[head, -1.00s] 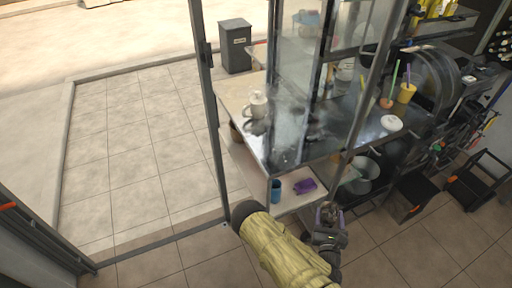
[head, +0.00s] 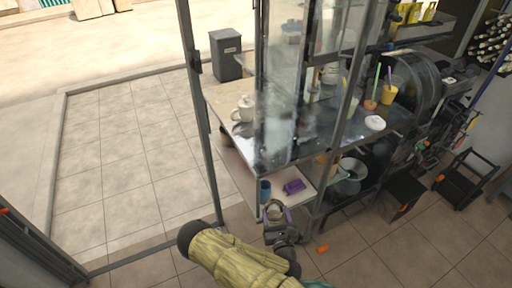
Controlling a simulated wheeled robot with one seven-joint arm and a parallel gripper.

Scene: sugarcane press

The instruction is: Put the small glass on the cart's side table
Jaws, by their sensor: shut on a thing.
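My gripper (head: 276,212) is low at the front of the cart, just in front of its lower shelf. It is shut on a small, pale, see-through thing that looks like the small glass (head: 275,209); the fingers partly hide it. The cart's side table (head: 222,103) is the light wooden top at the cart's left end, above and beyond my gripper. A white lidded pot (head: 244,108) stands at its right part, near the glass panel.
The lower shelf (head: 238,172) holds a blue cup (head: 265,190) and a purple cloth (head: 294,187). A dark upright post (head: 202,120) stands left of the side table. Glass panels (head: 275,95) rise over the cart. Tiled floor at left is clear.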

